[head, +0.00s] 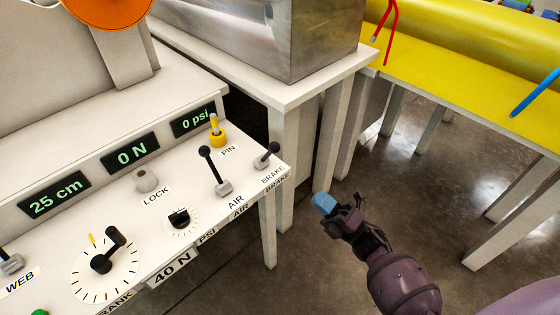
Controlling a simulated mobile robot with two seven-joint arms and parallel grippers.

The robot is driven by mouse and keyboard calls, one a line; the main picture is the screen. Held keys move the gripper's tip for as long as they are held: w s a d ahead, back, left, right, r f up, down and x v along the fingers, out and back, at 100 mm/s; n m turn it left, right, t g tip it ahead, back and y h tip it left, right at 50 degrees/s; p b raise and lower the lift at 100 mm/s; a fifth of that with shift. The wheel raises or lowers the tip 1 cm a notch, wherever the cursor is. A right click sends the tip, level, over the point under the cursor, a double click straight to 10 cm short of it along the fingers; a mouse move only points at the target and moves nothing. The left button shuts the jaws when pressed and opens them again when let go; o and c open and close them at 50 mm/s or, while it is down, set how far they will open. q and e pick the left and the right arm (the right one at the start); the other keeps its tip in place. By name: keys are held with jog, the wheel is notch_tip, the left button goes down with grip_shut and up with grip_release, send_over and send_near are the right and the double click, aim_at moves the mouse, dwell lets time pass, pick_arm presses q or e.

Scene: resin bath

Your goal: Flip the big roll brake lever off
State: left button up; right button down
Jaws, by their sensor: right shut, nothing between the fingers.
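The brake lever (268,154) is a short black-knobbed lever on a grey base at the right end of the white control panel, behind the BRAKE label. Its knob leans up and to the right. My right gripper (323,203) has blue fingertips and is shut and empty. It is off the panel's right edge, below and to the right of the lever, and apart from it. My left gripper is not in view. The big roll itself cannot be made out with certainty.
The AIR lever (214,171) and the yellow PIN knob (217,131) stand close left of the brake lever. A white table with a metal tank (290,45) is behind. A yellow-topped table (450,80) is at right. Floor around my gripper is clear.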

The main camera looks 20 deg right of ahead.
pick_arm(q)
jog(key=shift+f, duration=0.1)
pick_arm(e)
send_near(268, 154)
jog(key=x, duration=0.5)
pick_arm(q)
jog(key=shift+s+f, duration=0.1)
pick_arm(e)
jog(key=shift+w+a+r, duration=0.25)
jog(key=shift+w+r, duration=0.25)
jog(key=shift+w, duration=0.3)
